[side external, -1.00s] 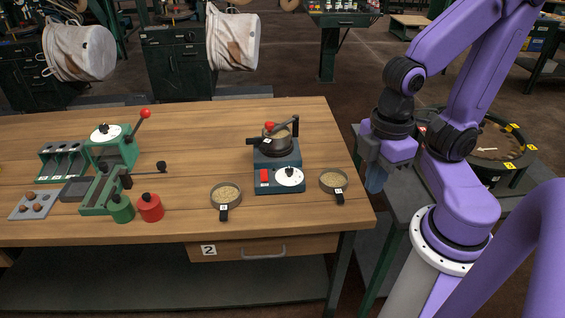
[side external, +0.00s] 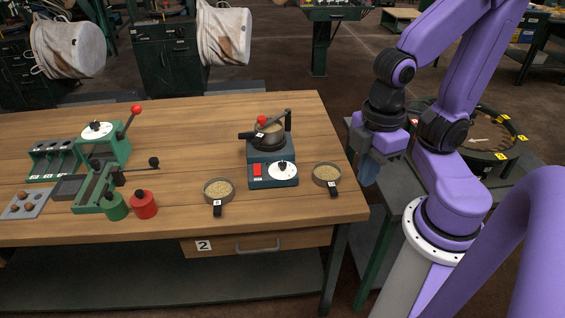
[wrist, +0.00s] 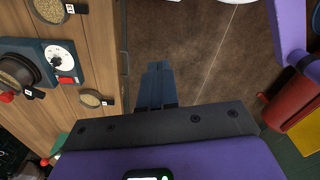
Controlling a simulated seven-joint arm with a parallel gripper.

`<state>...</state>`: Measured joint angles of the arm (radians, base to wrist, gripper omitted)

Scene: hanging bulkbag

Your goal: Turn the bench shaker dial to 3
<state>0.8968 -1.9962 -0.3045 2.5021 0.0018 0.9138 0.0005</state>
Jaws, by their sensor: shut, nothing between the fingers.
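The bench shaker (side external: 271,160) is a dark blue-grey box near the right end of the wooden bench, with a pan clamped on top. Its white dial (side external: 283,171) with a black knob is on the right of the front panel, beside a red switch (side external: 257,170). The dial also shows at the left of the wrist view (wrist: 60,61); its numbers and setting are too small to read. My gripper (side external: 368,172) points down just beyond the bench's right edge, clear of the shaker. In the wrist view its fingers (wrist: 156,85) are together and empty.
Sieve pans of grain stand left (side external: 218,190) and right (side external: 326,174) of the shaker. A green press (side external: 100,145), a red pot (side external: 144,204) and a green pot (side external: 115,206) are farther left. White bulk bags (side external: 223,33) hang behind. A round tray (side external: 495,153) lies right.

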